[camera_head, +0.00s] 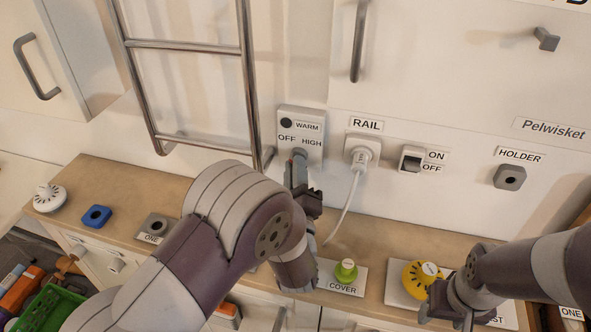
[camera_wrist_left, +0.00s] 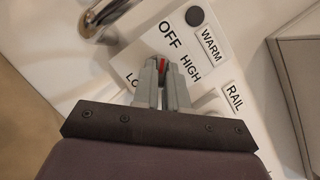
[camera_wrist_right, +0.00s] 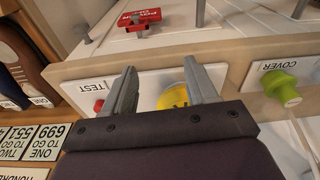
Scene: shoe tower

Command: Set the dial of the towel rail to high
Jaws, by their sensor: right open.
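The towel rail (camera_head: 247,90) is a chrome ladder on the wall. Its white control panel (camera_head: 288,118) is to its right, marked OFF, HIGH and WARM, with a dark round lamp (camera_head: 286,122). The left wrist view also shows part of a LOW label. The dial (camera_wrist_left: 162,64) has a red mark and is mostly hidden between the fingers, so I cannot tell its exact setting. My left gripper (camera_head: 299,163) is at the panel, its fingers (camera_wrist_left: 162,72) closed around the dial. My right gripper (camera_head: 450,308) is open and empty, above the TEST plate.
A white plug (camera_head: 360,154) with a hanging cord is in the RAIL socket, beside an ON/OFF switch (camera_head: 411,158). A green knob (camera_head: 346,271) on the COVER plate and a yellow piece (camera_head: 416,276) sit on the counter below. A grey holder (camera_head: 509,177) is at the right.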

